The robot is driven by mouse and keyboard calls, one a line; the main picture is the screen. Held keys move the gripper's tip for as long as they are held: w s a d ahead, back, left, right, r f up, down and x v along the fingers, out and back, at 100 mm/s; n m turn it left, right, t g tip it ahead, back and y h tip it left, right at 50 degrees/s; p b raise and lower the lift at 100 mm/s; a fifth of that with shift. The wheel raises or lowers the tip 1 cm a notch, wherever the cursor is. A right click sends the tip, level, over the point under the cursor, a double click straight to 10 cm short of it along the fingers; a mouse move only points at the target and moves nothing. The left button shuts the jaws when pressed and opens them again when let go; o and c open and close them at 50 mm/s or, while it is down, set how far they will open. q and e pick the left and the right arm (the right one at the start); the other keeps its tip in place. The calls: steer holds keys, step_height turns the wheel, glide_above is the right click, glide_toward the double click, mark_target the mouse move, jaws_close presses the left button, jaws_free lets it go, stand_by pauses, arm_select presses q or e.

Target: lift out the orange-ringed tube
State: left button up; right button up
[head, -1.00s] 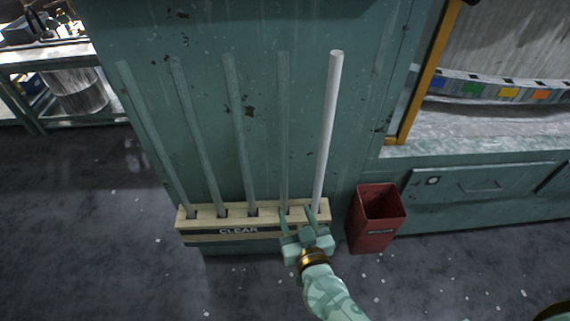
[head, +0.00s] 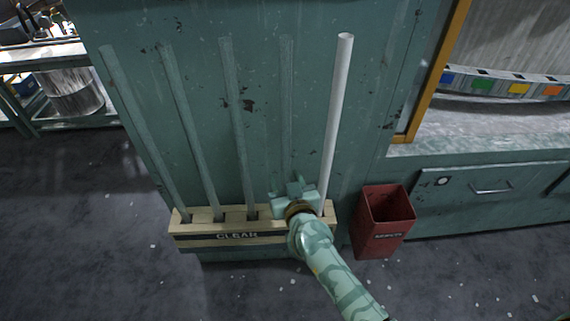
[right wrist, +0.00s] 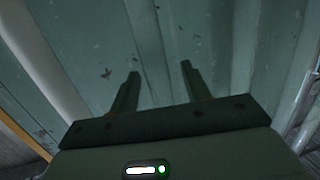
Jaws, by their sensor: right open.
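A rack (head: 185,228) labelled CLEAR holds several upright tubes in front of a green cabinet. Most are see-through greenish, such as the leftmost tube (head: 142,130) and the fourth tube (head: 287,105). The rightmost tube (head: 336,120) is opaque white. I can make out no orange ring on any tube. My right gripper (head: 297,182) is at the rack's right part, in front of the fourth tube's lower end and just left of the white tube. My left gripper is out of view.
A red bin (head: 384,222) stands on the floor right of the rack. The green cabinet (head: 215,70) rises close behind the tubes. A counter with drawers (head: 490,190) is at the right. A metal drum (head: 75,92) stands far left. The floor in front is open.

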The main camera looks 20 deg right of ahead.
steer(key=shift+r, duration=0.1)
jaws_close()
